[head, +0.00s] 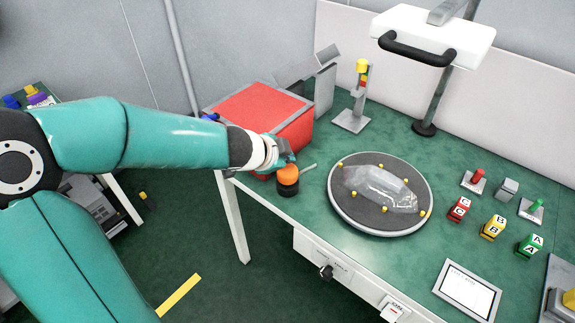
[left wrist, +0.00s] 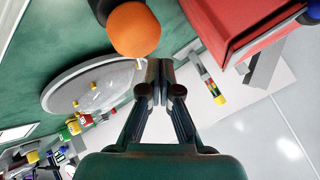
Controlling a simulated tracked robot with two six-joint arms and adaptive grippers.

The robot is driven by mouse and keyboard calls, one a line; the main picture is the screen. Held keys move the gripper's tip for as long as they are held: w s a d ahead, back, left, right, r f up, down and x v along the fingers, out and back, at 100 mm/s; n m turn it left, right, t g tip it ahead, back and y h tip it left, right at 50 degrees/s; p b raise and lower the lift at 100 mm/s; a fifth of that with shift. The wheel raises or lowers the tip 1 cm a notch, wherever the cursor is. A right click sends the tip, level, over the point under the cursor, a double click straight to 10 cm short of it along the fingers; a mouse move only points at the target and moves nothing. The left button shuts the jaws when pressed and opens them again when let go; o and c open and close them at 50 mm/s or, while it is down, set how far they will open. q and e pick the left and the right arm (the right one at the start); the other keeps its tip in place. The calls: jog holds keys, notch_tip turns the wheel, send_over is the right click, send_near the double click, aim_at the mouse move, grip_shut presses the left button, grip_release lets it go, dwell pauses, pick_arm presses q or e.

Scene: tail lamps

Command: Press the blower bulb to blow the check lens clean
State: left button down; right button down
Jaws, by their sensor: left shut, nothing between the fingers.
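The blower bulb (head: 288,175) is an orange ball on a black base near the table's front left edge, with a thin pale nozzle (head: 308,167) toward the disc. The bulb also shows at the top of the left wrist view (left wrist: 133,29). The clear check lens (head: 383,189) lies on a round grey disc (head: 345,214) with yellow pegs. My left gripper (head: 288,158) is shut and empty, just above and behind the bulb; I cannot tell whether it touches. Its closed fingertips show in the left wrist view (left wrist: 160,72). My right gripper is not in view.
A red-topped box (head: 262,108) stands close behind my left gripper. A post with a yellow top (head: 361,67) and a white lamp head (head: 432,38) stand farther back. Lettered red, yellow and green blocks (head: 493,227) stand at the right. The table between bulb and disc is mostly clear.

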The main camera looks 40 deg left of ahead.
aim_at(286, 169)
pick_arm(q)
notch_tip(286, 169, up, 5)
jog(key=p, duration=0.5)
jog(key=shift+r, duration=0.1)
dwell(0.7)
